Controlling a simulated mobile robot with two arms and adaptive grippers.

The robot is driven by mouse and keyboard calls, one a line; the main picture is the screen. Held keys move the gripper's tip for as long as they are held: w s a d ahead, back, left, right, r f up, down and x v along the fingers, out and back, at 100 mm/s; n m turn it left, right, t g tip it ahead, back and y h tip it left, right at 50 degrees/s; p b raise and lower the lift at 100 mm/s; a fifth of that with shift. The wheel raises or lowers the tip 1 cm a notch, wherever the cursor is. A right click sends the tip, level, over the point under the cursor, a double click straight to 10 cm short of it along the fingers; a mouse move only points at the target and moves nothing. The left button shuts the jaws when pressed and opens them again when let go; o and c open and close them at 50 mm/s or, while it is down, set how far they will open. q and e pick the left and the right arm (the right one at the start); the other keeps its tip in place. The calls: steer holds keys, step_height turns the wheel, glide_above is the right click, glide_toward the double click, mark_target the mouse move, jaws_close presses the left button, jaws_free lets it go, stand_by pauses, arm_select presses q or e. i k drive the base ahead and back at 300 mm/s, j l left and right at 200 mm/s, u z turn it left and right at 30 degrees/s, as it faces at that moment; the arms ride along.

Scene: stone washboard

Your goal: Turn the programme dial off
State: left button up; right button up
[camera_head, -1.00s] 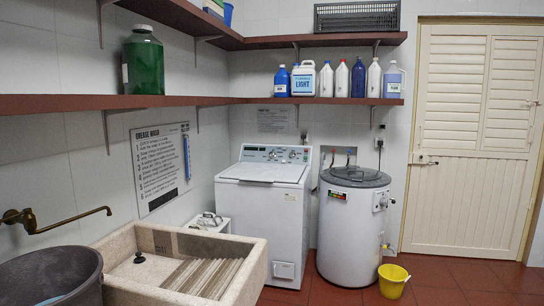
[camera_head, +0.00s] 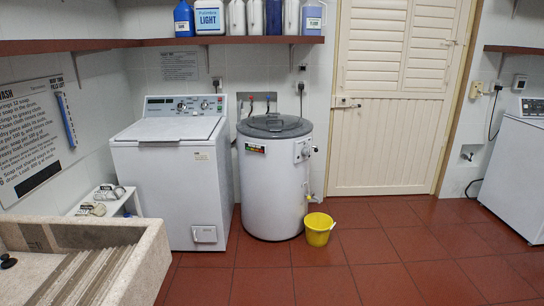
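A white washing machine (camera_head: 168,190) stands against the back wall. Its raised control panel (camera_head: 185,106) carries a display and small round knobs; a dial (camera_head: 181,106) is near the panel's middle. The dial's setting is too small to read. A round white tub machine (camera_head: 272,185) with a grey lid stands to its right, with a small control box (camera_head: 305,150) on its right side. Another white machine (camera_head: 520,175) is cut off at the right edge; its panel shows only partly. Neither of my grippers is in view.
A stone washboard sink (camera_head: 125,268) fills the lower left, with a small white stand (camera_head: 105,203) behind it. A yellow bucket (camera_head: 318,230) sits on the floor by the round tub. The red tiled floor (camera_head: 400,260) is clear at centre and right.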

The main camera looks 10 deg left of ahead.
mark_target(181, 107)
steer(key=i+u, duration=0.15)
steer(key=i, duration=1)
steer(key=i+u, duration=0.2)
steer(key=i, duration=1)
steer(key=l, duration=0.1)
